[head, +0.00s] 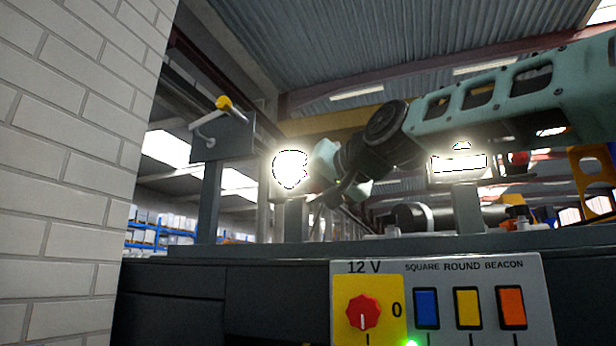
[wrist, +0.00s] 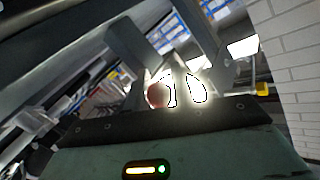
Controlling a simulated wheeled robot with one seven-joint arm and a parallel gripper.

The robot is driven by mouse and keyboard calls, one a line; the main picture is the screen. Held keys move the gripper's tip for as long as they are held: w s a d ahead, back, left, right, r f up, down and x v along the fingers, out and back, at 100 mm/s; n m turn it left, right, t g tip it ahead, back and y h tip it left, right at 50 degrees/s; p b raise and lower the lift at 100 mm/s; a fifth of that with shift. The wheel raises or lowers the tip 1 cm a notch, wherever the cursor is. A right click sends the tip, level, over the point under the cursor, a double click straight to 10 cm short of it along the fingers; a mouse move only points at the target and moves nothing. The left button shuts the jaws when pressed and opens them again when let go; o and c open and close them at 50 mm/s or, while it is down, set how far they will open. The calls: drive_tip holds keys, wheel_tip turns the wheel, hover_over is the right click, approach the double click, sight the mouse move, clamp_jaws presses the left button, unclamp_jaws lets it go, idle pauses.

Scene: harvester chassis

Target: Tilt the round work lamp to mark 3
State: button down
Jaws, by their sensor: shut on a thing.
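The round work lamp (head: 290,168) is lit and glares white on a short post left of centre in the head view. Its outline and any tilt marks are lost in the glare. My gripper (head: 316,176) reaches in from the right and is shut at the lamp's right side. In the wrist view the lamp glare (wrist: 197,90) lies beside a round red part (wrist: 155,93), at the gripper's tip. The exact grip contact is hidden.
A lit square lamp (head: 459,164) stands on a post below my arm. A grey bracket with a yellow knob (head: 224,103) is at left, beside a white brick wall (head: 75,140). A switch panel (head: 440,300) with a red rotary knob (head: 363,313) and green light is in front.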

drive_tip(key=shift+s+a+r+m+p, duration=0.15)
drive_tip(key=shift+s+r+m+p, duration=0.15)
drive_tip(key=shift+s+r+p, duration=0.05)
drive_tip(key=c, duration=1.2)
unclamp_jaws()
drive_tip(key=b+v, duration=0.6)
drive_tip(key=v, duration=1.1)
drive_tip(key=shift+r, duration=0.4)
